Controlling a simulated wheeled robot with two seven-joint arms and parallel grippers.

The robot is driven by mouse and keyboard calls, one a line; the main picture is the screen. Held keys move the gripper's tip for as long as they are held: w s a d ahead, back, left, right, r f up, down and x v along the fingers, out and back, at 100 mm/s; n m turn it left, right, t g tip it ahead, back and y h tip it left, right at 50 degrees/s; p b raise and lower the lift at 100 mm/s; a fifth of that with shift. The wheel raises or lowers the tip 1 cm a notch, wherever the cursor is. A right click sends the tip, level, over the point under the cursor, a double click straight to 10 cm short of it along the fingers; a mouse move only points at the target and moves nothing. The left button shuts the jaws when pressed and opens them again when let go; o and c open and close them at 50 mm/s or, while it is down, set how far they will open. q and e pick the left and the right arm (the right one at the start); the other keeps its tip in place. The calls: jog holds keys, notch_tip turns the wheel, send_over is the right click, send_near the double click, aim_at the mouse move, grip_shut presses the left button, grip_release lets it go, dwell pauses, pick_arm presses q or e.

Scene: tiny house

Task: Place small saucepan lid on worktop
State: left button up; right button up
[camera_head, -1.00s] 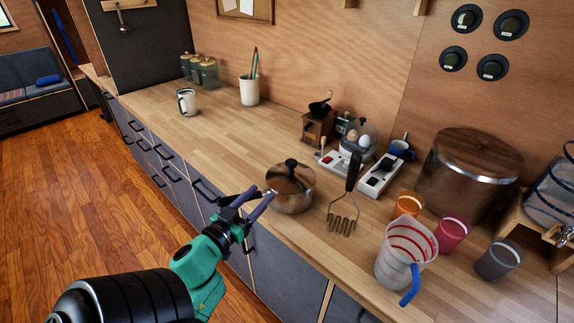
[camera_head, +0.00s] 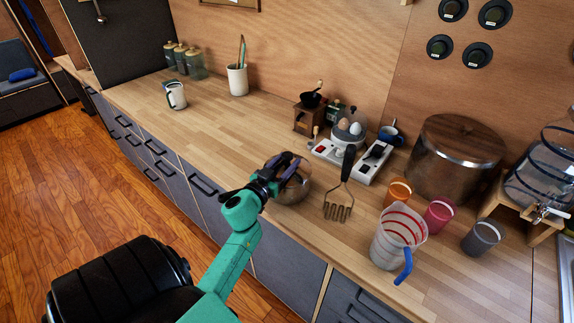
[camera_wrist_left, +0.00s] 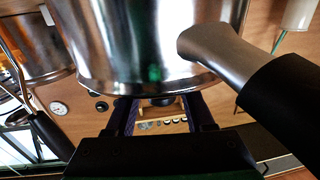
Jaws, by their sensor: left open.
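A small shiny metal saucepan (camera_head: 294,191) stands on the wooden worktop (camera_head: 225,128) near its front edge. Its lid is mostly hidden behind my left gripper (camera_head: 288,162) in the head view. My left gripper is open, its purple fingers at the top of the saucepan. In the left wrist view, the metal saucepan wall (camera_wrist_left: 150,45) fills the upper middle, with its handle (camera_wrist_left: 215,50) to the right. A dark knob (camera_wrist_left: 160,101) shows between the two spread fingers. I cannot tell whether the fingers touch it. My right gripper is not in view.
A masher (camera_head: 340,200) stands right of the saucepan. The worktop left of the saucepan is clear up to a mug (camera_head: 176,96).

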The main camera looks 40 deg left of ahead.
pick_arm(q)
jog(key=shift+w+f, duration=0.15)
jog(key=shift+w, duration=0.3)
jog(key=shift+s, duration=0.2)
grip_shut()
jog(key=shift+w, duration=0.1)
jog(key=shift+r, duration=0.2)
